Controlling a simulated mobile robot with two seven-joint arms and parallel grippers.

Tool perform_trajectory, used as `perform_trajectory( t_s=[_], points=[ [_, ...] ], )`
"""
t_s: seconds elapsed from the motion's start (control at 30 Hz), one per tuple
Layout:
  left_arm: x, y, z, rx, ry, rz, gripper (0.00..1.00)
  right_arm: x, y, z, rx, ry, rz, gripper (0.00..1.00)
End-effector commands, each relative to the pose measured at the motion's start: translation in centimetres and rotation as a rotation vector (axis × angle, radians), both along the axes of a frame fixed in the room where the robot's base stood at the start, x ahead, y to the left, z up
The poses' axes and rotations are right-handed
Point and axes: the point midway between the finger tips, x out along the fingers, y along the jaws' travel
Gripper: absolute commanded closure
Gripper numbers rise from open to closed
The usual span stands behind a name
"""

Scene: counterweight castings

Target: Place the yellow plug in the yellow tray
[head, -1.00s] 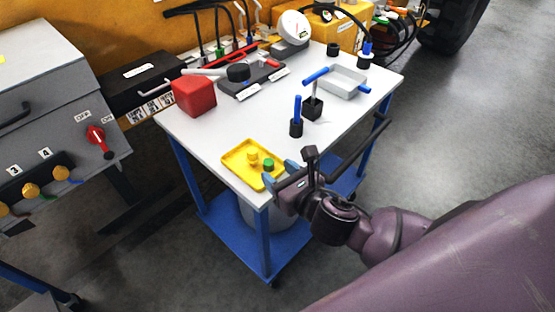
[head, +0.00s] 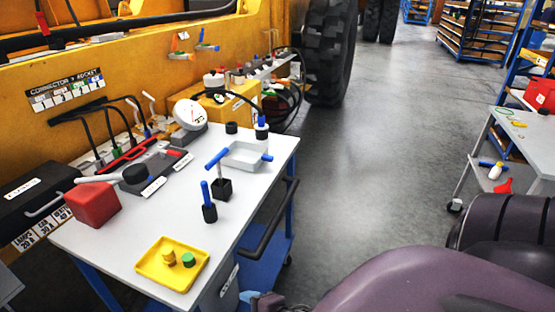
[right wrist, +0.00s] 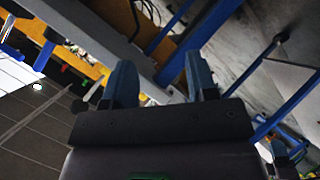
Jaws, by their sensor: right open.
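The yellow tray (head: 147,266) lies at the near end of the white cart top in the head view. The yellow plug (head: 168,257) stands inside it, beside a green plug (head: 188,260); neither is held. My right gripper (head: 262,302) shows only partly at the bottom edge of the head view, right of the tray and apart from it. In the right wrist view my right gripper (right wrist: 162,82) has its two blue fingers spread, with nothing between them. My left gripper is not in view.
On the cart top (head: 135,228) are a red block (head: 93,204), blue-handled pieces in black holders (head: 221,189), a grey tray (head: 242,158) and a round gauge (head: 189,114). A black handrail (head: 270,222) runs along the right side. Open floor (head: 345,190) lies to the right.

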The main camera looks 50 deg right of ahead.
Motion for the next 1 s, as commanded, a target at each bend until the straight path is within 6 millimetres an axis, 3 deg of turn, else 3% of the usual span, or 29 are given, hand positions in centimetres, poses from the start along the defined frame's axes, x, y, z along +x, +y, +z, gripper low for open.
perform_trajectory(
  t_s=[0.2, 0.4, 1.0],
  points=[
    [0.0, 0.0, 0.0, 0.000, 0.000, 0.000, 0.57, -3.9, -1.8, -3.6, 0.503, 0.086, -0.352, 0.48],
    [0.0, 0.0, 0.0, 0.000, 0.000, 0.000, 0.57, -5.9, -2.7, -5.0, 0.743, 0.106, -0.533, 0.48],
    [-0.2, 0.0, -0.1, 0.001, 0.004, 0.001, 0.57, -6.1, -2.8, -5.2, 0.783, 0.108, -0.563, 0.48]
  ],
)
